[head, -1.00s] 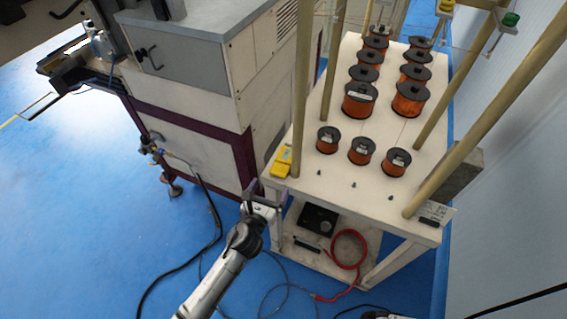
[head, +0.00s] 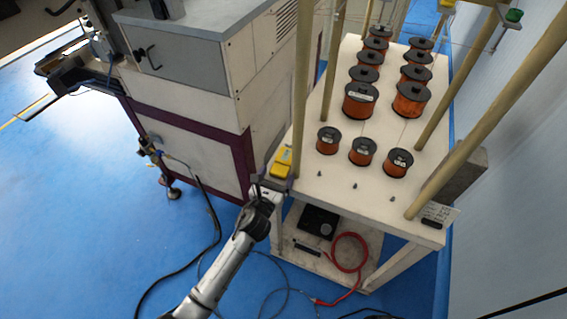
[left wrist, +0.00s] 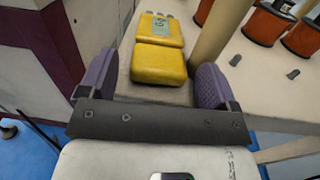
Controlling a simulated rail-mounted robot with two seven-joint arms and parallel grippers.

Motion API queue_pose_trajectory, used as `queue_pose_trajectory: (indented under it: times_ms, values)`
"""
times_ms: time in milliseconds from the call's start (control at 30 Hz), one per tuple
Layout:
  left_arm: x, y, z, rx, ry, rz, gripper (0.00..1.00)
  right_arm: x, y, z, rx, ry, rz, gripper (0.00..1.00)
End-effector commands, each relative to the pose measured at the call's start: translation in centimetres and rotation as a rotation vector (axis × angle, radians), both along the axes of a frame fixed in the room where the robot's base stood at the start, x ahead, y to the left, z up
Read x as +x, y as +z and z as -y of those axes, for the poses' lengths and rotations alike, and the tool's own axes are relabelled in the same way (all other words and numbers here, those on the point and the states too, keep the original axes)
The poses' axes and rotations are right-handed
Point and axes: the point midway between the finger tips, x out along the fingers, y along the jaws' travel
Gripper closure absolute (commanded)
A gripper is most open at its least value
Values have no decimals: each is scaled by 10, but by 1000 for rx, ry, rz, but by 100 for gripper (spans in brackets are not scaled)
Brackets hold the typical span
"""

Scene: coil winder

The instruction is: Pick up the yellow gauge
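The yellow gauge (head: 282,162) lies on the near left corner of the white spool table, beside a tan post. In the left wrist view the yellow gauge (left wrist: 158,62) has two yellow sections and a small grey-green display at its far end. My left gripper (head: 274,178) is at the table's corner, close to the gauge's near end. In the left wrist view its two purple-padded fingers (left wrist: 152,86) are spread wide, with the gauge's near end ahead of and roughly between them. I see no contact. My right gripper cannot be made out.
A tan post (head: 301,90) rises right of the gauge. Copper wire spools (head: 362,151) stand farther right on the table. A grey and white machine cabinet (head: 190,90) is close on the left. A lower shelf holds a black box (head: 318,221) and red cable (head: 350,251).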

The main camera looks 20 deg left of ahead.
Motion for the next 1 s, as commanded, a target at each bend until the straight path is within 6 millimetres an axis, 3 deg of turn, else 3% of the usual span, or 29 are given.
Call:
queue_pose_trajectory:
  times_ms: [67,600,1000]
  values:
    - [0,0,0,0,0,0,24,0,0,0,2,-2,0,57]
    - [0,1,0,1,0,2,74,0,0,0,0,0,0,57]
    - [-4,12,-1,3,0,3,75,0,10,2,-8,5,0,57]
